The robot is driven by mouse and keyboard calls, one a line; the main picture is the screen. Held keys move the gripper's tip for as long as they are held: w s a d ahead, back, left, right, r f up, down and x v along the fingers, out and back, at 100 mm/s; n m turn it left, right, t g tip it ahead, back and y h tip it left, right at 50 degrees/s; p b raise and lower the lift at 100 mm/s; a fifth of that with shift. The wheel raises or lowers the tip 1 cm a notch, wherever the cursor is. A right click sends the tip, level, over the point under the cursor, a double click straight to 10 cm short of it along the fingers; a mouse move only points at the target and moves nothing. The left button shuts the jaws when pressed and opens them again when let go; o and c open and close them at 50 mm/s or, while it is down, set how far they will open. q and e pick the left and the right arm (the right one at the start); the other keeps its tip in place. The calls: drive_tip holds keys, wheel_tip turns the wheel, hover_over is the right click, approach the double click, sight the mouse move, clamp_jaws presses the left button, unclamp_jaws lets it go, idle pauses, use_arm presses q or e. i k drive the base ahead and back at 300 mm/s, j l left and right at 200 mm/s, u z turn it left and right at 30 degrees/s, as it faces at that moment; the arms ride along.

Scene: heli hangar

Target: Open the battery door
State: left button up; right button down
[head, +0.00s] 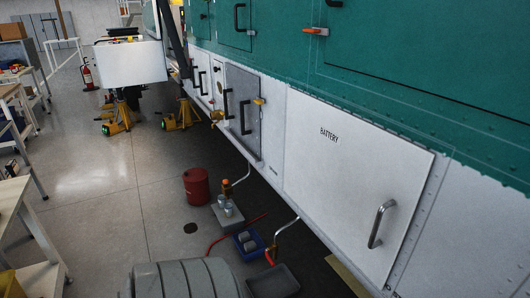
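The white battery door (340,185) fills the right part of the head view, on the lower side of the green and white helicopter. It carries the black label "BATTERY" near its top. A curved metal handle (379,224) stands out near its right edge. The door looks shut, flush with the panels around it. Neither of my grippers shows in this view, and nothing touches the handle.
Below the helicopter are a red drum (196,187), a blue bin (248,245) and a dark tray (272,281). A grey ribbed object (185,280) is at the bottom. Workbenches line the left. Yellow stands (118,123) are farther back. The left-middle floor is clear.

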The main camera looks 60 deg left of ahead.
sight(362, 183)
drive_tip(key=u, duration=1.6)
